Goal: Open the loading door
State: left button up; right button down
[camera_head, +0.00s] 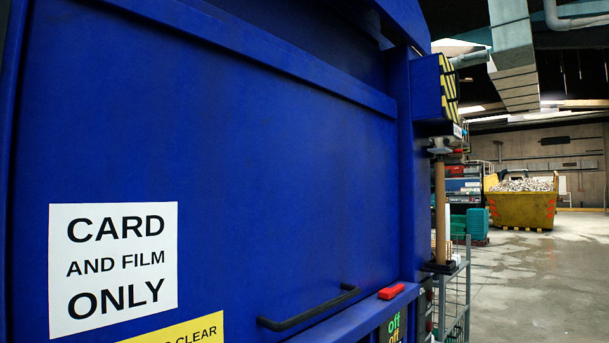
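A large blue loading door (250,190) fills the left and middle of the head view. It looks shut, flat within its blue frame. A white sign on it (113,266) reads "CARD AND FILM ONLY". A yellow sign (185,332) below is cut off by the bottom edge. A black bar handle (308,309) is fixed low on the door, near its right side. Nothing touches the handle. Neither of my grippers is in view.
A red block (391,291) sits on the blue ledge right of the handle, above green and orange "off" lettering (393,325). A striped blue box (434,90) juts out at upper right. A metal rack (455,300) stands beside the machine. Concrete floor (540,290) is open at right.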

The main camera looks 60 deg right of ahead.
aim_at(184, 170)
jog(key=z, duration=2)
